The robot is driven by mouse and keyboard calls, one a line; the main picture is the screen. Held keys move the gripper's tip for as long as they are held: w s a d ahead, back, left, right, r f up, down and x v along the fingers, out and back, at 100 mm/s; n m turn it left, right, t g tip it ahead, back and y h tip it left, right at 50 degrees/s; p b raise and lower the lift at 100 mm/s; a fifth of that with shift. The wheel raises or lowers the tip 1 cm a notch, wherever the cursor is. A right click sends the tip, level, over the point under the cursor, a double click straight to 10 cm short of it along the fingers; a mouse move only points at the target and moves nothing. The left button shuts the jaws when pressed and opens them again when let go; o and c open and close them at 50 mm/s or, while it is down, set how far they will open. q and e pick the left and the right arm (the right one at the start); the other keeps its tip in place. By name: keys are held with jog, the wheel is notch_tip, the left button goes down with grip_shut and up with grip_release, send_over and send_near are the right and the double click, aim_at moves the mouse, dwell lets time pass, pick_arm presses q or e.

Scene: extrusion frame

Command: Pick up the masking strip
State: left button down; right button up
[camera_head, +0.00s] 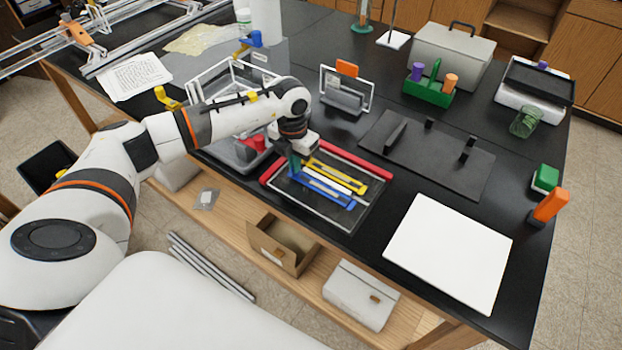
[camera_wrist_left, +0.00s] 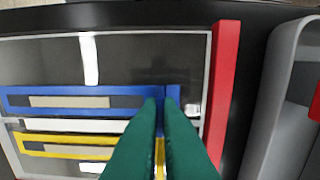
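I take the masking strip to be the narrow white strip (camera_head: 334,179), which lies between a yellow frame piece (camera_head: 338,174) and a blue frame piece (camera_head: 323,188) in a clear-bottomed tray. In the left wrist view the white strip (camera_wrist_left: 75,125) lies between the blue piece (camera_wrist_left: 90,90) and the yellow piece (camera_wrist_left: 65,139). My left gripper (camera_head: 293,168) is low over the left end of these pieces. Its two green fingers (camera_wrist_left: 165,97) are close together, with a narrow sliver of blue and yellow between them. They hide that end of the strip; contact is unclear.
Red bars (camera_head: 358,160) edge the tray. A white board (camera_head: 449,252) lies to the right, a dark plate with upright blocks (camera_head: 425,154) behind. A grey bin with red items (camera_head: 237,152) is close on the left. Clear black bench shows around the board.

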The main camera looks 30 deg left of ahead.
pick_arm(q)
notch_tip(320, 180, up, 10)
jog(key=b, duration=0.2)
jog(key=shift+r, duration=0.25)
jog(key=shift+r, duration=0.6)
dwell(0.3)
jog(key=shift+r+p, duration=0.45)
jog(key=shift+p, duration=0.05)
dwell(0.5)
notch_tip(320, 180, up, 8)
jog(key=p, duration=0.5)
dwell(0.3)
